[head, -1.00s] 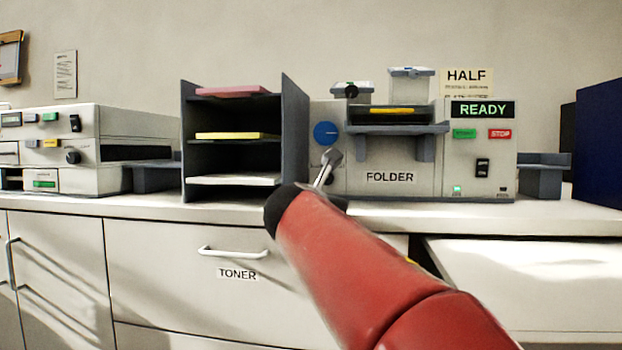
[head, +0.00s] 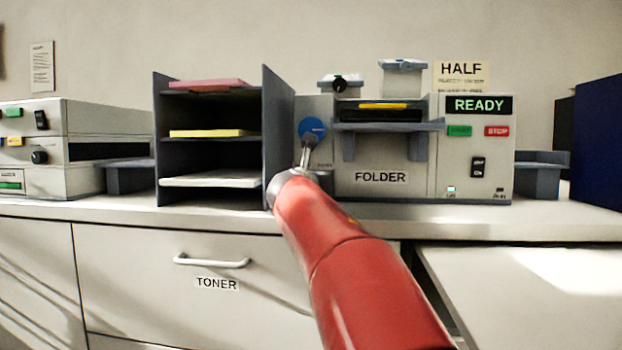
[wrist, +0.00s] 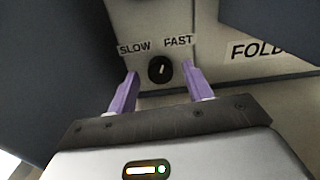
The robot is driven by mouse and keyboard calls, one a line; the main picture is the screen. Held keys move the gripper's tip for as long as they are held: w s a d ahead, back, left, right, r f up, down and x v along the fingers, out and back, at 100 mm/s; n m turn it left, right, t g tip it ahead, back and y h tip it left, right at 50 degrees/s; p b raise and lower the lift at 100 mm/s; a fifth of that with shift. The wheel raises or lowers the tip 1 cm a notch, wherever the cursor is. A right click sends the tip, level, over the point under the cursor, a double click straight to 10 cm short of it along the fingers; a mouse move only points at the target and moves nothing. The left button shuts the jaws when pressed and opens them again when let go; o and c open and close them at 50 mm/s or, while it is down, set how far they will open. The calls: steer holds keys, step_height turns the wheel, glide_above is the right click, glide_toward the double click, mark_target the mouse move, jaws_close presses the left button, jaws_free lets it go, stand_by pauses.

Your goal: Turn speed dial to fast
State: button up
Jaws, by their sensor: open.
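The speed dial (wrist: 160,70) is a small round black knob with a white pointer mark, close to upright. It sits on the folder's pale front, below the printed words SLOW and FAST. My gripper (wrist: 160,77) is open, with one purple finger to the left of the dial and one to the right. The fingertips reach about dial height in the picture; I cannot tell whether they touch it. In the head view the folder (head: 362,180) stands on the counter, and my red arm reaches to its lower left front, hiding the dial.
A dark paper sorter (head: 278,110) stands close left of the folder and the arm. A blue knob (head: 312,130) is above the arm's end. An output shelf (head: 385,127) juts from the folder. Start and stop buttons are at right.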

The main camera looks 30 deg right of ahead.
steer(key=c, duration=1)
steer(key=m+b, duration=0.1)
steer(key=m, duration=0.3)
steer(key=shift+m, duration=0.3)
steer(key=o, duration=1)
steer(key=shift+b+v, duration=0.8)
steer(key=shift+v, duration=3.05)
